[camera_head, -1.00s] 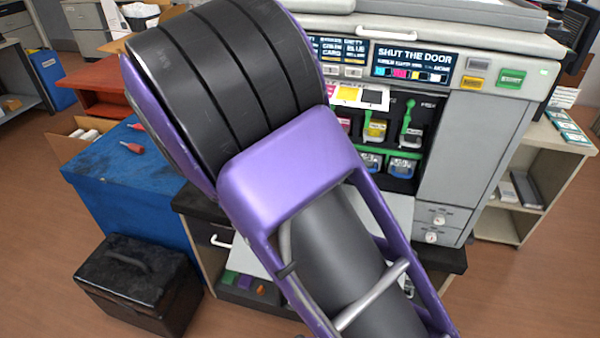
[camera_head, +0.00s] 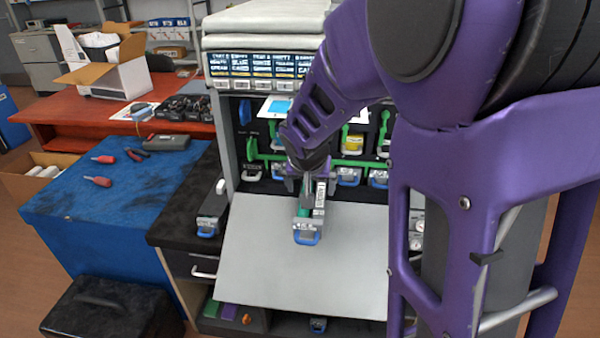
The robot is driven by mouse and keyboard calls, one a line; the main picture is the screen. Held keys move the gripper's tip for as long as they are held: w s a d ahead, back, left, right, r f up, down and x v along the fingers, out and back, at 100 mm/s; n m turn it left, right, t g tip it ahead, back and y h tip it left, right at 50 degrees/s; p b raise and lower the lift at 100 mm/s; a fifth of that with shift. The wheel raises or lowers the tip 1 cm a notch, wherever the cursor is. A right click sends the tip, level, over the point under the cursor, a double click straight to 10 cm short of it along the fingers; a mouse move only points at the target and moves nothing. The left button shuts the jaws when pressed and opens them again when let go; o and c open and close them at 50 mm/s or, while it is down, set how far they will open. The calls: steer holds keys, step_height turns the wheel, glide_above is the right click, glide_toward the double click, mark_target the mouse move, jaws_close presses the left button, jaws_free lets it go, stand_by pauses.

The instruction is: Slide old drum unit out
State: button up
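The printer (camera_head: 226,150) stands open, its pale grey front door (camera_head: 270,270) folded down. A grey drum unit (camera_head: 306,222) with a blue handle, green part and white label is outside the slots, above the door. My gripper (camera_head: 306,188) is at its rear end and appears closed on it; the fingertips are partly hidden. I cannot tell whether the unit touches the door. Another blue-handled unit (camera_head: 208,222) lies on the black counter at left.
A blue-topped cabinet (camera_head: 110,205) at left holds red-handled tools. A black box (camera_head: 105,305) stands on the floor. An orange desk (camera_head: 90,140) with an open carton (camera_head: 105,75) is behind. My purple arm covers the printer's right side.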

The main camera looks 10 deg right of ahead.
steer(key=b+x, duration=0.2)
steer(key=x, duration=0.4)
steer(key=shift+f+b, duration=0.35)
steer(key=shift+b+x, duration=0.55)
steer(key=shift+x, duration=0.3)
steer(key=shift+w, duration=0.1)
jaws_close()
steer(key=shift+r, duration=0.1)
